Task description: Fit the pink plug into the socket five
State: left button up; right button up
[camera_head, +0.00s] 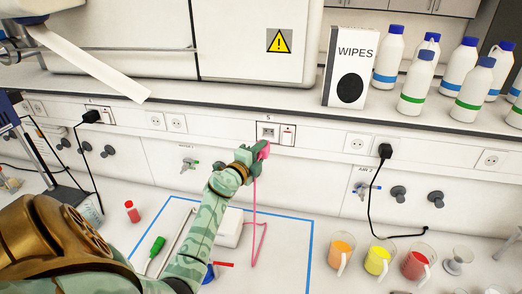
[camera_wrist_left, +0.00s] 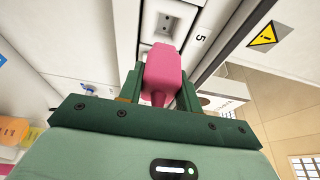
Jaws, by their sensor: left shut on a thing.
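The pink plug (camera_wrist_left: 162,66) is held between the two fingers of my left gripper (camera_wrist_left: 160,90) in the left wrist view. In the head view the plug (camera_head: 264,150) shows at the tip of my left gripper (camera_head: 252,157), with its pink cord (camera_head: 254,205) hanging to the table. Socket five (camera_head: 268,133) is in the wall strip just above and behind the plug, marked 5. It also shows in the left wrist view (camera_wrist_left: 164,24) beyond the plug. The plug appears apart from the socket. My right gripper is in neither view.
A black plug (camera_head: 385,151) sits in a socket to the right. Beakers of orange, yellow and red juice (camera_head: 377,262) stand at the front right. A wipes box (camera_head: 352,66) and several bottles (camera_head: 462,68) stand on the shelf above. A white box (camera_head: 229,228) lies below my arm.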

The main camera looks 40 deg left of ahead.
pick_arm(q)
jog(key=shift+w+a+f+b, duration=0.1)
jog(key=shift+w+a+b, duration=0.45)
jog(key=shift+w, duration=0.25)
jog(key=shift+w+a+f+b, duration=0.1)
jog(key=shift+w+a+b, duration=0.2)
jog(key=shift+w+b, duration=0.45)
jog(key=shift+r+p, duration=0.3)
jog(key=shift+p, duration=0.3)
jog(key=shift+p, duration=0.3)
jog(key=shift+w+a+b, duration=0.35)
jog(key=shift+w+a, duration=0.05)
jog(key=shift+w, duration=0.35)
jog(key=shift+p, duration=0.3)
jog(key=shift+w+a+f+b, duration=0.1)
jog(key=shift+w+a+b, duration=0.4)
jog(key=shift+w, duration=0.3)
